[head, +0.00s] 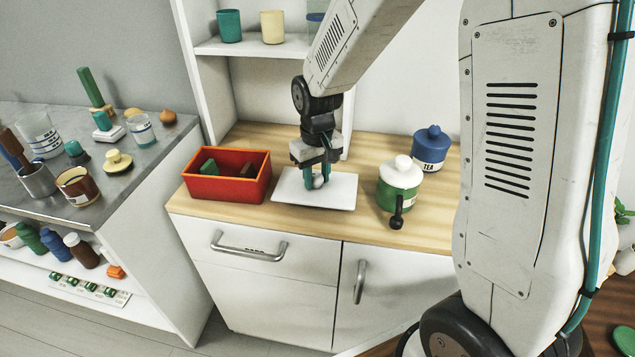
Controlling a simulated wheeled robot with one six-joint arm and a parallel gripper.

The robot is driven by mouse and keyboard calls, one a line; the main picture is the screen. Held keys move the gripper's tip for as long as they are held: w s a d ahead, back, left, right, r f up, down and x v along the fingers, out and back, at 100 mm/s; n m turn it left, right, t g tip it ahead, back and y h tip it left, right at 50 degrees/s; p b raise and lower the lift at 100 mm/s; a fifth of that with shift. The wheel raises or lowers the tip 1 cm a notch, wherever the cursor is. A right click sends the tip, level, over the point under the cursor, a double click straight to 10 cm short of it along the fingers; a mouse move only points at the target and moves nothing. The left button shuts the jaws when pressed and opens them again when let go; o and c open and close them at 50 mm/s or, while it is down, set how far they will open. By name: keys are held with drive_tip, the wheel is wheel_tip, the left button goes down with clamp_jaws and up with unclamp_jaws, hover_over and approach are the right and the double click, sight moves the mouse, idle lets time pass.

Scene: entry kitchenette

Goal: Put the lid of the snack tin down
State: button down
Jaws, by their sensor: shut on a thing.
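The snack tin appears to be the open red rectangular box (225,188) on the wooden counter, with a green and a brown piece inside. The lid appears to be the flat white rectangular slab (340,192) just to its right, with a small pale round knob (318,182). My gripper (317,177) points straight down over the slab, its teal fingers shut on the knob. The slab looks level and lies at or very close to the counter top; I cannot tell whether it touches.
A green jar with a white lid (400,177) stands right of the slab, with a black-handled scoop (397,212) at its front. A blue TEA jar (431,150) stands behind. Wooden counter (320,224) is bare in front. A grey counter (110,198) at left is crowded.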

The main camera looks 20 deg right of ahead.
drive_tip(key=shift+f, duration=1.2)
drive_tip(key=shift+f, duration=0.15)
drive_tip(key=c, duration=1)
unclamp_jaws()
